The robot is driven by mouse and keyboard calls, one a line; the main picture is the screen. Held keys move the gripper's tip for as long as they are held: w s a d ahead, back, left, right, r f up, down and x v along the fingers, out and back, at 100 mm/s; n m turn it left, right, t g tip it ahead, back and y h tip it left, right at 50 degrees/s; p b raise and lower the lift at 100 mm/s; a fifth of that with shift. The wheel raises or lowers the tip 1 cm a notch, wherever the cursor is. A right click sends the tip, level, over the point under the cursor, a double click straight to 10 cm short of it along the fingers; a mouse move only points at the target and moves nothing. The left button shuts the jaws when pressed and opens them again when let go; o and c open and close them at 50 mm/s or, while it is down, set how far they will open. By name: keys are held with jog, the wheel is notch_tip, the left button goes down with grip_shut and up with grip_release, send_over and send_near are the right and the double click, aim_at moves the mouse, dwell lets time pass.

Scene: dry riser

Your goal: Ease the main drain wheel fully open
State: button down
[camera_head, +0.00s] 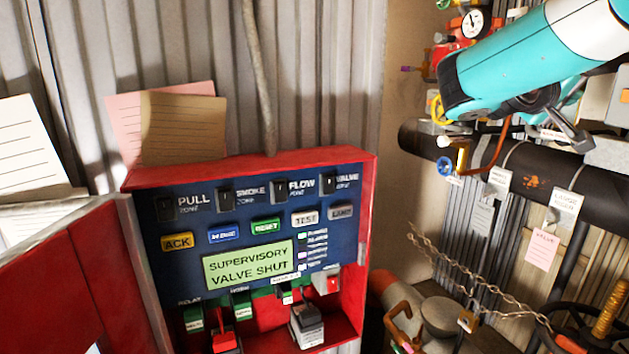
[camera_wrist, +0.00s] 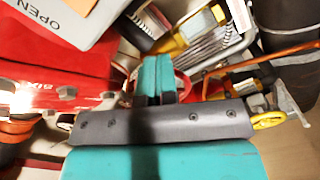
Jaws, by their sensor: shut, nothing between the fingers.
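In the wrist view my gripper (camera_wrist: 157,68) has its two teal fingers together with nothing between them. A red rounded rim (camera_wrist: 184,87) shows partly behind the fingers; I cannot tell whether it is the main drain wheel or whether they touch it. A yellow wheel (camera_wrist: 268,119) is to the right of the gripper's base. In the head view my teal arm hangs over the pipework at upper right and hides part of it. There a yellow wheel (camera_head: 438,110) and a blue wheel (camera_head: 445,166) show. No readable label picks out the main drain wheel.
A red alarm panel (camera_head: 250,235) reads "SUPERVISORY VALVE SHUT". A thick black pipe (camera_head: 425,142) with hanging tags runs at right. A chain (camera_head: 470,275) hangs below, near a large dark wheel (camera_head: 575,315).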

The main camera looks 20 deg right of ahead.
jog(key=shift+s+d+r, duration=0.1)
jog(key=shift+s+r, duration=0.1)
jog(key=shift+r, duration=0.25)
jog(key=shift+s+d+r, duration=0.1)
jog(key=shift+s+r, duration=0.05)
jog(key=shift+r, duration=0.3)
dwell(0.6)
jog(key=shift+s+f, duration=0.1)
